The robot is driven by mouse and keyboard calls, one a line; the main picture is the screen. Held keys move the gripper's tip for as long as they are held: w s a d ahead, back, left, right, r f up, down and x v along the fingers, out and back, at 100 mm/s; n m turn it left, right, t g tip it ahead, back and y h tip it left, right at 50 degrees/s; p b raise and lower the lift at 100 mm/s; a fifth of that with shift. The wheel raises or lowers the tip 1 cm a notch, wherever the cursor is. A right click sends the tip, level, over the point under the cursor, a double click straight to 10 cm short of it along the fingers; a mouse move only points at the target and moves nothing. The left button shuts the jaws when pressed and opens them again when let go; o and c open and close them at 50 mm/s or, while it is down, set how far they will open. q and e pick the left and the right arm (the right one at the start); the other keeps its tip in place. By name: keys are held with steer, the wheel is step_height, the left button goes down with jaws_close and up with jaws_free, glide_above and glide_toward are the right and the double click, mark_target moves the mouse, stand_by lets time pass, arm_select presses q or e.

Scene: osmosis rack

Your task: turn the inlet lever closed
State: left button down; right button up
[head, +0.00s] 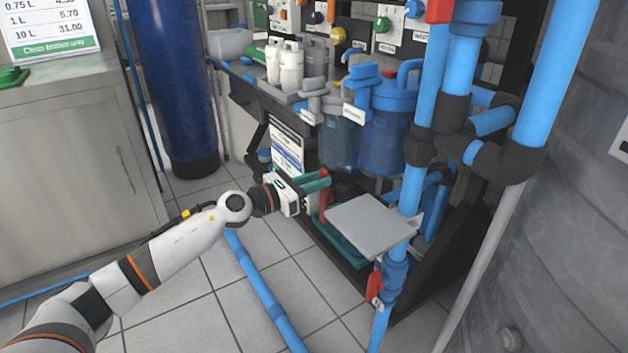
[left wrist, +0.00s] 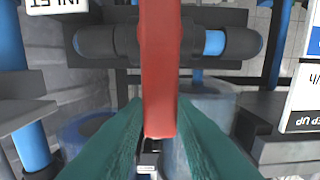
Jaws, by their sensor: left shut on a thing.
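The inlet lever is a red bar (left wrist: 160,70) running from the top to the middle of the left wrist view, in front of a dark pipe fitting. A white label reading INLET (left wrist: 57,4) sits at its upper left. My left gripper (left wrist: 158,118) has its green fingers closed on both sides of the lever's lower end. In the head view my left gripper (head: 320,187) reaches into the lower part of the rack, with the red lever (head: 325,178) at its fingertips. The lever's pivot is not clear there. My right gripper is not in view.
A grey flat plate (head: 370,225) juts out right of my left gripper. Blue filter housings (head: 385,125) hang above it. Blue vertical pipes (head: 413,180) stand on the right, with another red handle (head: 375,285) low down. A blue pipe (head: 258,290) lies on the tiled floor.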

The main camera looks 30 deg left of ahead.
arm_select(q)
steer(key=shift+f, duration=0.15)
stand_by(0.3)
steer(key=c, duration=1.4)
jaws_free()
steer(key=shift+c, duration=0.2)
steer(key=shift+o, duration=1.2)
steer(key=v, duration=1.2)
